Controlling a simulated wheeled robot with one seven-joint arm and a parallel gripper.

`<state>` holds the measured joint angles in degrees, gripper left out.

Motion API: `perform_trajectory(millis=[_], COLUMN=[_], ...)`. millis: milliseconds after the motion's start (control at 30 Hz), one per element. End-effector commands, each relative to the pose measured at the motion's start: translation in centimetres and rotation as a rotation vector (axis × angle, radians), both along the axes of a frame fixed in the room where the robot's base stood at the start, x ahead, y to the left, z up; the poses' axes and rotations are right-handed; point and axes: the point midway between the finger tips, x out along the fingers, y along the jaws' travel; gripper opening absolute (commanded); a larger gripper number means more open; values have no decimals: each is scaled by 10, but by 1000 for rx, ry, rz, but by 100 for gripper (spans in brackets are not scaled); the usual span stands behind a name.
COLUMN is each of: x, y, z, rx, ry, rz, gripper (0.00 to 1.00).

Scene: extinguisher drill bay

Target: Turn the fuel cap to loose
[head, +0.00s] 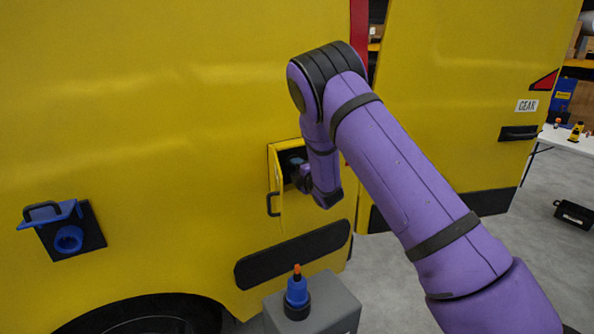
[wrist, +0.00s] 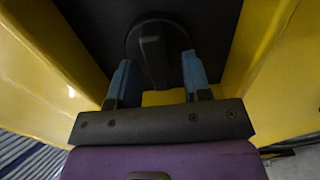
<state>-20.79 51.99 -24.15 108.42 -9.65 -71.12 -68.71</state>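The fuel cap (wrist: 152,45) is a round black cap with a raised bar across it, set in a dark recess in the wrist view. My gripper (wrist: 158,64) has two blue fingers, one on each side of the bar, with a visible gap to it on both sides. The gripper is open and holds nothing. In the head view, the small yellow fuel door (head: 276,188) stands open on the yellow vehicle side, and my arm reaches into the opening from the right. The cap is mostly hidden there, and its turn marking cannot be read.
Yellow walls of the opening stand close on both sides of my gripper. A blue inlet with a raised flap (head: 66,236) is at the left. A grey pedestal (head: 338,308) with a blue, orange-tipped object (head: 297,290) stands below. A white table (head: 572,142) is at far right.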

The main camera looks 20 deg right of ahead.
Motion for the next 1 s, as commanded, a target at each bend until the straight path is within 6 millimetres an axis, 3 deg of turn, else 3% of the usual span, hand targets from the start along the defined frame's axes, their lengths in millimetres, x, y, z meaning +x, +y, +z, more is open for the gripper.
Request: perform_trajectory(millis=[233,700,1000], x=[-14,-91,-105], y=[-4,-25,-28], z=[1,0,0], rx=[1,0,0], ry=[-1,1,0], rz=[-1,-1,0], gripper=[45,45,45])
